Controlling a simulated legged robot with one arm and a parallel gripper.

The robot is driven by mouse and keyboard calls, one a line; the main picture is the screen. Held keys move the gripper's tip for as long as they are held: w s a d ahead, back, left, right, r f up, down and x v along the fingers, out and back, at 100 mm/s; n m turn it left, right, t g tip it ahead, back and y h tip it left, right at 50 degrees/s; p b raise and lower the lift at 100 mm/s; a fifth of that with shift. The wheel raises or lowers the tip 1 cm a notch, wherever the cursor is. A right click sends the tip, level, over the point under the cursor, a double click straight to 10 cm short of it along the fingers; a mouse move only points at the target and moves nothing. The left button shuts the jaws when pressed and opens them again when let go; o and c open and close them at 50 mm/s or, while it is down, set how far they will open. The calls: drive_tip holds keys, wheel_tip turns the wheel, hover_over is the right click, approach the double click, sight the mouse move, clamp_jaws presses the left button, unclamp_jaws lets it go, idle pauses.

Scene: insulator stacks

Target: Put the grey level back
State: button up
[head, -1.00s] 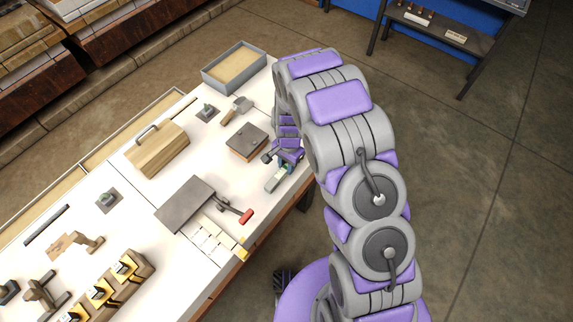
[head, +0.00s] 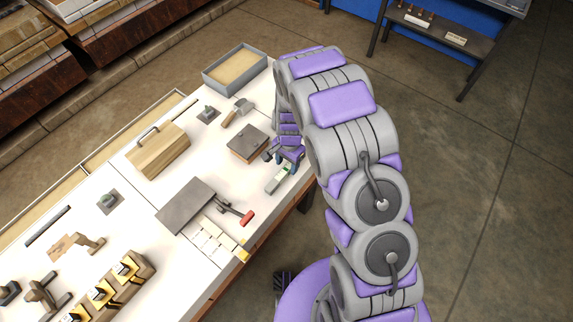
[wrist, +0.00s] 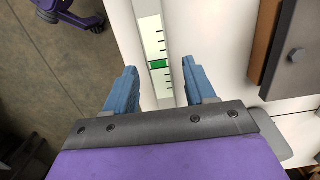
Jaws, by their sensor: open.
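The grey level (head: 278,179) lies on the white bench top near its right-hand edge, just in front of my gripper (head: 284,162) in the head view. In the wrist view the level (wrist: 160,42) is a long grey bar with a pale scale, black marks and a green vial. My gripper (wrist: 160,80) is open there, with one blue finger on each side of the level's line and visible gaps to it. The near end of the level is hidden behind the gripper body. I cannot tell the height of the fingers above the bench.
A wooden box with a dark lid (head: 248,143) sits close beside the gripper, also at right in the wrist view (wrist: 292,55). A dark plate (head: 187,205), a red-handled tool (head: 246,217) and pale strips (head: 216,240) lie nearby. A grey tray (head: 236,68) stands at the far end.

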sight(289, 166)
wheel_tip(289, 166, up, 10)
drive_tip(key=p, duration=0.2)
drive_tip(key=s+d+r+n, duration=0.1)
drive_tip(key=s+d+r, duration=0.35)
drive_tip(key=r, duration=0.35)
drive_tip(key=s+d+r+n, duration=0.2)
drive_tip(key=s+d+r, duration=0.2)
drive_tip(key=s+r, duration=0.3)
drive_tip(key=s+d+r+n, duration=0.1)
drive_tip(key=s+r, duration=0.2)
drive_tip(key=s, duration=0.4)
drive_tip(key=s+d+r+n, duration=0.2)
drive_tip(key=s+r, duration=0.1)
drive_tip(key=s, duration=0.4)
drive_tip(key=s+d+r+n+g, duration=0.1)
drive_tip(key=s+d+r, duration=0.1)
drive_tip(key=s, duration=0.5)
drive_tip(key=shift+s+d+r+n+h, duration=0.15)
drive_tip(key=shift+s+r+n+h, duration=0.15)
drive_tip(key=shift+r, duration=0.1)
